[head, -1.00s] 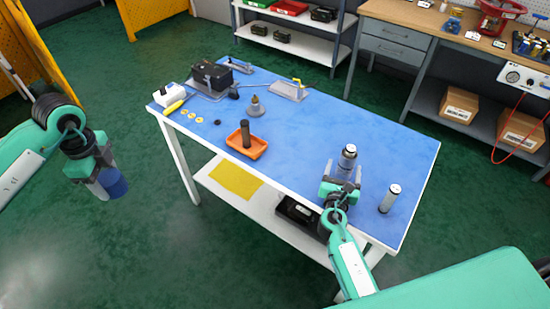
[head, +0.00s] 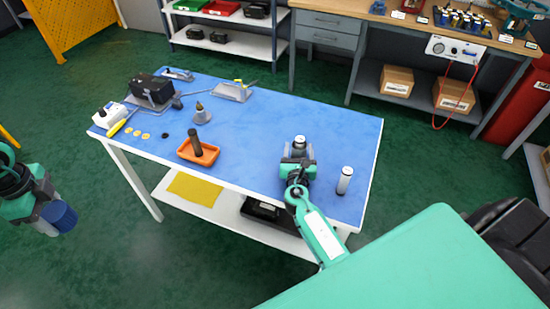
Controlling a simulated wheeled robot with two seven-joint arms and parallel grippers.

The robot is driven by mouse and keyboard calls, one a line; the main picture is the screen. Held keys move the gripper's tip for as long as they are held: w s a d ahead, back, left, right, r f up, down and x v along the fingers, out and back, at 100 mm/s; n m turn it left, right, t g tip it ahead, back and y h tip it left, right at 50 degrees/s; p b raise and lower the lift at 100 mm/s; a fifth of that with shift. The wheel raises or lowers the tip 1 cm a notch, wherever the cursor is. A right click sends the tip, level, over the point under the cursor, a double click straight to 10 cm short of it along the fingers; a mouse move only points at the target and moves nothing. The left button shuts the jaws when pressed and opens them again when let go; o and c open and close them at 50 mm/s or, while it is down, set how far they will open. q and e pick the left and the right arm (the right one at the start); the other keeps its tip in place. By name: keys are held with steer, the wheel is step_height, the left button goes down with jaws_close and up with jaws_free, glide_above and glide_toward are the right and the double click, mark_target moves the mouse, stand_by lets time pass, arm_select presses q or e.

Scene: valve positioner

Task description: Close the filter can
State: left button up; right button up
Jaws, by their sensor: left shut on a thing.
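My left gripper (head: 45,212), at the left edge off the table, is shut on a blue cylindrical piece (head: 61,217) that looks like a cap. My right gripper (head: 299,155) is over the front right of the table, with its fingers beside a silver cylinder (head: 300,140) that looks like the can. Whether the fingers touch it is too small to tell, and the gripper hides its lower part. A second upright silver cylinder with a white top (head: 345,181) stands to the right. A dark cylinder (head: 195,143) stands in an orange tray (head: 209,153).
The blue table (head: 270,112) is clear in its middle and right rear. A black device (head: 152,90), a grey cone-shaped part (head: 200,114), a white box (head: 109,115), a yellow-handled tool (head: 118,127) and small rings (head: 136,133) lie at the left.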

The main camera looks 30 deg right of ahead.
steer(key=c, duration=0.9)
steer(key=shift+r, duration=0.15)
